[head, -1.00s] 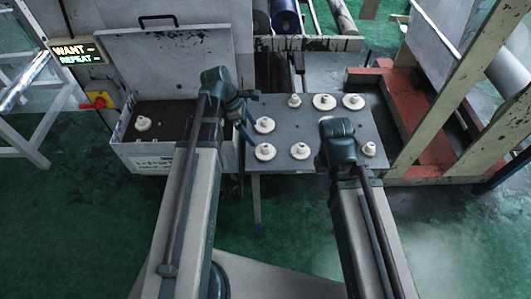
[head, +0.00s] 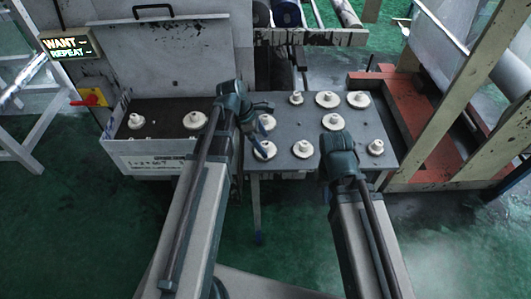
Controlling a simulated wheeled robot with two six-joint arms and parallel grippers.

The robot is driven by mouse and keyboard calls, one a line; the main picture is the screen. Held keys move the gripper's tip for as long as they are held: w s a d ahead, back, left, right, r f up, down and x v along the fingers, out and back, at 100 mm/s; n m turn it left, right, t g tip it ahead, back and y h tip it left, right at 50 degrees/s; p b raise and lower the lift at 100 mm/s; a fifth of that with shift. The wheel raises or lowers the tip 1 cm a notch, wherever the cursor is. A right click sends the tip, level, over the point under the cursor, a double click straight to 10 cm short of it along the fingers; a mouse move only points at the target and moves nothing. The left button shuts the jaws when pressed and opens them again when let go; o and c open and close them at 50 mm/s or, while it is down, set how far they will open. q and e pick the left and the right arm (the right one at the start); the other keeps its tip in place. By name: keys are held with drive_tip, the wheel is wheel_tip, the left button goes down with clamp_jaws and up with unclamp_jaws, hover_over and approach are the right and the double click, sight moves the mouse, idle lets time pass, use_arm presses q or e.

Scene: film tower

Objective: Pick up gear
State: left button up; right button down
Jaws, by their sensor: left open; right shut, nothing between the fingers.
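Several off-white gears with raised hubs stand on the grey table (head: 285,165). Three are along its back: a small one (head: 296,98) and two wider ones (head: 327,99) (head: 358,99). Two are at its left edge, one behind (head: 266,122), one in front (head: 264,151). Others are at the front middle (head: 303,149), centre right (head: 333,122) and right (head: 376,147). Two more gears (head: 136,121) (head: 195,120) are in the open case. My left gripper (head: 262,128) is open, its fingers by the two left-edge gears. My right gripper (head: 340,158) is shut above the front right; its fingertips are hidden.
The white case (head: 150,158) with a raised lid (head: 185,60) adjoins the table's left side. A lit sign (head: 69,46) and a red and yellow switch (head: 91,97) are further left. Wooden frames (head: 440,110) and red-brown beams (head: 420,140) border the right.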

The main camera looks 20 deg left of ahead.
sight(270, 149)
use_arm(q)
drive_tip(key=b+x, duration=0.1)
drive_tip(key=x, duration=0.1)
drive_tip(key=shift+d+f, duration=0.15)
drive_tip(key=shift+f, duration=0.15)
drive_tip(key=shift+r, duration=0.1)
use_arm(e)
wheel_tip(270, 149, down, 2)
drive_tip(key=shift+f, duration=0.2)
